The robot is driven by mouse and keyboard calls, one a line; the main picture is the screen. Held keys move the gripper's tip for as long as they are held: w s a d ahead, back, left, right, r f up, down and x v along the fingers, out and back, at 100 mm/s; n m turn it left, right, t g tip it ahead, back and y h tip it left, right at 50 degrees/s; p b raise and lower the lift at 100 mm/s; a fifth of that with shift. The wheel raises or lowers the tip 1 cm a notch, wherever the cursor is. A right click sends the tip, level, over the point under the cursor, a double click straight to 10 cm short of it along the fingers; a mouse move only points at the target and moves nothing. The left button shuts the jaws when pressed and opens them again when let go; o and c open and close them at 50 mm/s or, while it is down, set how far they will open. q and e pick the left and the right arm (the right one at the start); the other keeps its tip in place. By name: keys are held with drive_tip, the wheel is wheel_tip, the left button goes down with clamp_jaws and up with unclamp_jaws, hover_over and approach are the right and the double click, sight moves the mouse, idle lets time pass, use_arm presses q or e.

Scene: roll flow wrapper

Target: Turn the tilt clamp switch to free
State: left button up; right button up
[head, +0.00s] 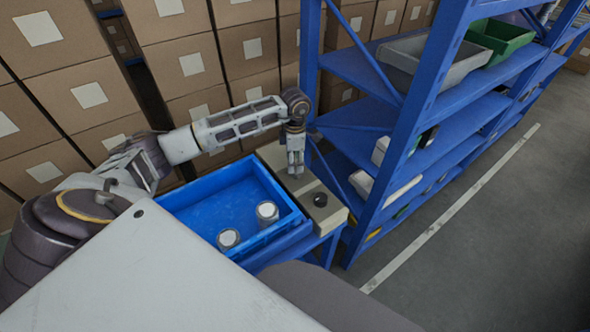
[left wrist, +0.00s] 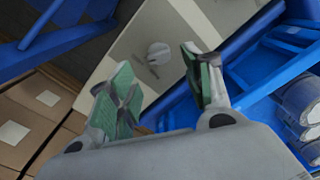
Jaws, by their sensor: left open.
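A long beige panel (head: 330,212) runs along the far side of the blue tray, with a dark round knob (head: 320,199) near its right end. In the left wrist view the panel (left wrist: 200,20) carries a grey round switch (left wrist: 158,50) with a dark mark or shadow beside it. I cannot read a label or tell its setting. My left gripper (head: 295,170) points down over the panel, left of the dark knob. In the left wrist view its green-padded fingers (left wrist: 160,72) are open and empty, and the grey switch shows between and beyond them. My right gripper is not in view.
A blue tray (head: 172,194) with two grey-white cylinders (head: 267,211) lies in front of the panel. A blue shelf rack (head: 412,110) stands close on the right. Stacked cartons (head: 190,62) fill the back. Open floor (head: 500,240) lies at the right.

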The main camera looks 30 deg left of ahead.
sight(296, 173)
use_arm(q)
drive_tip(key=shift+f, duration=2.4)
drive_tip(key=shift+c, duration=0.3)
drive_tip(key=c, duration=1)
